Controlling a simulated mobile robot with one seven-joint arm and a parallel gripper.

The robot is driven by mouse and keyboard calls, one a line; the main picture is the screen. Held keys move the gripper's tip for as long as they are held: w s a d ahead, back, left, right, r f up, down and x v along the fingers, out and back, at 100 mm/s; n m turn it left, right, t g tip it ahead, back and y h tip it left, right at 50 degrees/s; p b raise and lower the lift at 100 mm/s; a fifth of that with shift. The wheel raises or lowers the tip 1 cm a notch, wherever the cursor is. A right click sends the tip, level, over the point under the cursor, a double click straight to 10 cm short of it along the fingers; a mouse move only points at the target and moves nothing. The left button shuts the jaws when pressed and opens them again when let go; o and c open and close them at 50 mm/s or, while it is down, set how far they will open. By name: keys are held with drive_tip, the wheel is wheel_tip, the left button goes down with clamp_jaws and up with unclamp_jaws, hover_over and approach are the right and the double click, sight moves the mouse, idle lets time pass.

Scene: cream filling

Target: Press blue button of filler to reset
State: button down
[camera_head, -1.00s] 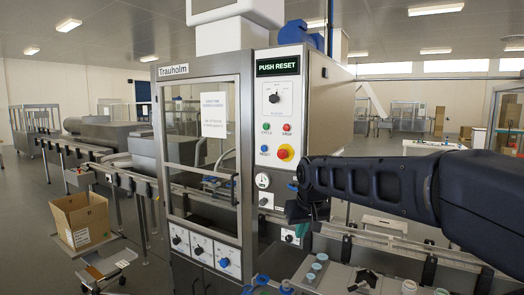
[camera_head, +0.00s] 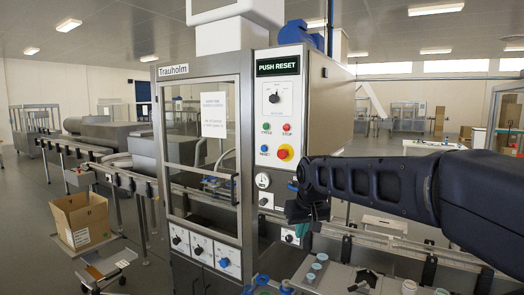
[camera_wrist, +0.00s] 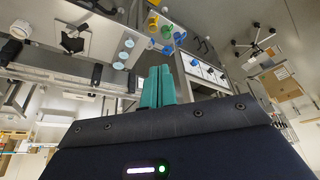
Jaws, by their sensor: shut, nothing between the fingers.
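The filler (camera_head: 208,160) is a steel cabinet with a glass door and a panel at its right. Its display (camera_head: 278,66) reads PUSH RESET. The small blue button (camera_head: 264,149) is low on the panel, left of the red emergency stop (camera_head: 284,153) on its yellow base. A green button (camera_head: 266,127) and a red button (camera_head: 287,127) sit above. My gripper (camera_head: 303,228) is below and right of the blue button, apart from the panel, pointing down. In the wrist view its teal fingers (camera_wrist: 157,88) are together and empty. The blue button cannot be made out there.
A conveyor rail (camera_head: 390,248) runs right from the filler beneath my arm. A bench with several small round parts (camera_head: 316,267) is at the front. A cardboard box (camera_head: 82,220) stands on a stand at left. The space before the panel's buttons looks clear.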

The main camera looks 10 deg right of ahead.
sight(264, 148)
idle(0.3)
drive_tip(key=w+a+r+t+h, duration=0.1)
drive_tip(key=w+a+r, duration=0.2)
drive_tip(key=w, duration=0.9)
drive_tip(key=w+a+r+m+t+h, duration=0.1)
drive_tip(key=w+a+r, duration=0.1)
drive_tip(key=w+r, duration=0.5)
drive_tip(key=w+a+r+t+h, duration=0.1)
drive_tip(key=w+r, duration=0.5)
drive_tip(key=w, duration=1.1)
drive_tip(key=a+h, duration=0.1)
drive_tip(key=a, duration=0.1)
drive_tip(key=shift+w+a+m+t, duration=0.3)
drive_tip(key=shift+a+t, duration=0.05)
drive_tip(key=shift+t, duration=0.05)
drive_tip(key=shift+r, duration=0.1)
drive_tip(key=shift+w+d, duration=3.05)
drive_tip(key=shift+d, duration=0.15)
drive_tip(key=shift+w, duration=0.1)
drive_tip(key=shift+w+d, duration=0.2)
drive_tip(key=shift+d, duration=0.05)
